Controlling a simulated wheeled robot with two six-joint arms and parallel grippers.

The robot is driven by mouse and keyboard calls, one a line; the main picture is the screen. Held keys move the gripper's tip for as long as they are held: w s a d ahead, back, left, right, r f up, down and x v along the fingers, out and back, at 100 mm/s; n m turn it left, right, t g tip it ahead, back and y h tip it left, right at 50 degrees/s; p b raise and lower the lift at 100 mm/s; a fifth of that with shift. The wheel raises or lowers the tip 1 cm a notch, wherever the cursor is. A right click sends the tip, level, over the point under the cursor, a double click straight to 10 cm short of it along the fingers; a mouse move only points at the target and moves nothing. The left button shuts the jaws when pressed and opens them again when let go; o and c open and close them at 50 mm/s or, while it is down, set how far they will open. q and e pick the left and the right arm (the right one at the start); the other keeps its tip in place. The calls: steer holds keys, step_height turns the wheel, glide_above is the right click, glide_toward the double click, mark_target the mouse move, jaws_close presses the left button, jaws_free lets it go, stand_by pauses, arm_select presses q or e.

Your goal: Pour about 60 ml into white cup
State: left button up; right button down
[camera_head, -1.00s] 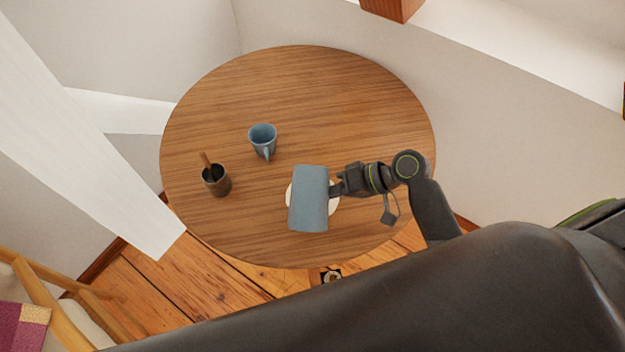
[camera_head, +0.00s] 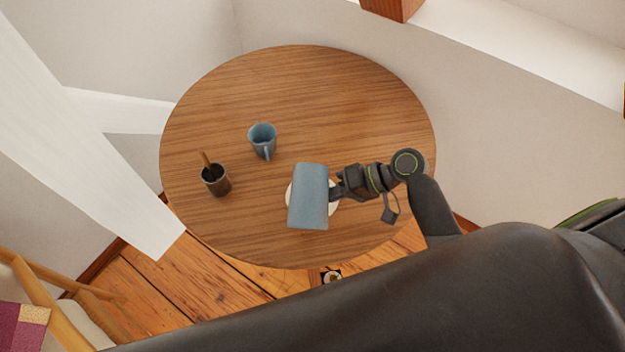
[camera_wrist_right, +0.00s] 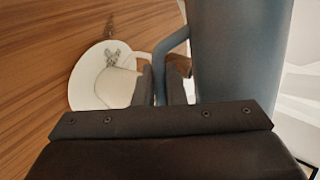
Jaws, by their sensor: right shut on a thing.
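A blue-grey jug (camera_head: 309,196) is held by my right gripper (camera_head: 334,189) over the right front part of the round table. It lies tilted well over, seen from its side; its mouth and any liquid are not visible. In the right wrist view the jug (camera_wrist_right: 238,65) fills the upper right, and the fingers (camera_wrist_right: 168,85) are shut on its handle (camera_wrist_right: 171,45). A white cup (camera_wrist_right: 117,88) stands on a white saucer (camera_wrist_right: 83,82) beside the handle in that view. My left gripper is out of view.
A blue mug (camera_head: 262,139) stands left of the table's middle. A dark cup (camera_head: 216,181) with a brown stick-like thing in it stands near the left edge. The wooden table (camera_head: 320,90) is clear at the back. A white sloping beam (camera_head: 90,140) is at the left.

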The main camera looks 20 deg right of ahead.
steer(key=shift+s, duration=0.2)
stand_by(0.6)
steer(key=shift+r+g+p, duration=0.1)
steer(key=shift+g+p, duration=0.2)
steer(key=shift+p, duration=0.15)
stand_by(0.9)
